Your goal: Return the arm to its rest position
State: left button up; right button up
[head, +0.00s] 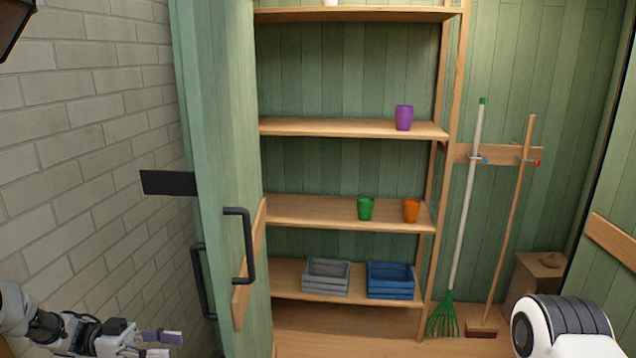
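My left gripper (168,346) is in the lower left corner of the head view, in front of the brick wall. Its two fingers point right and are apart, with nothing seen between them. The lower finger is partly cut off by the bottom edge. A white and black part of my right arm (565,325) shows at the lower right. My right gripper is out of the picture.
An open green door (225,130) with dark handles stands right of my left gripper. Behind it, a wooden shelf (330,210) holds purple, green and orange pots, a grey crate (326,277) and a blue crate (391,281).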

pick_arm(q)
jog(key=s+d+f+n+t+y+b, duration=0.25)
jog(key=d+f+n+t+y, duration=0.35)
jog(key=d+f+n, duration=0.95)
jog(key=s+f+g+y, duration=0.3)
jog(key=s+f+y, duration=0.5)
jog(key=s+f, duration=0.7)
jog(key=s+a+g+y, duration=0.4)
jog(key=s+a, duration=0.2)
jog(key=s, duration=0.5)
jog(key=shift+s+a+r, duration=0.15)
jog(key=shift+a+r, duration=0.05)
